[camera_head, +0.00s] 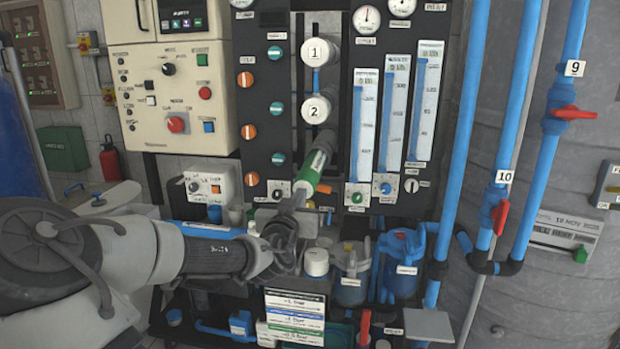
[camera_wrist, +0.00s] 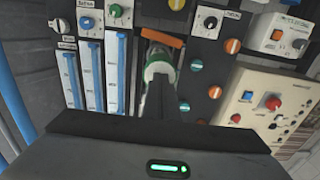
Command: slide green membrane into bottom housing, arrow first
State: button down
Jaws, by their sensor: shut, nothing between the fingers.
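The green membrane (camera_head: 312,170) is a tube with a green band and white sections, tilted in the head view. Its far end meets the grey bottom housing (camera_head: 326,139), below the white caps marked 1 and 2, and seems partly inside it. My gripper (camera_head: 298,194) is shut and empty at the membrane's near end. I cannot tell whether the fingertips touch it. In the wrist view, the membrane (camera_wrist: 160,62) shows its green ring and pale end just beyond my gripper (camera_wrist: 156,92). The arrow cannot be made out.
White caps 1 (camera_head: 315,51) and 2 (camera_head: 316,110) sit above on the rack. Blue flow meters (camera_head: 395,115) and knobs flank the housing. An orange piece (camera_wrist: 162,37) lies close to the membrane. Jars (camera_head: 350,288) and a label stack (camera_head: 295,315) stand below. Blue pipes rise at right.

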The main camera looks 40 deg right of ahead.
jog(key=shift+b+x, duration=2.25)
jog(key=shift+x, duration=6.7)
jog(key=shift+v, duration=4)
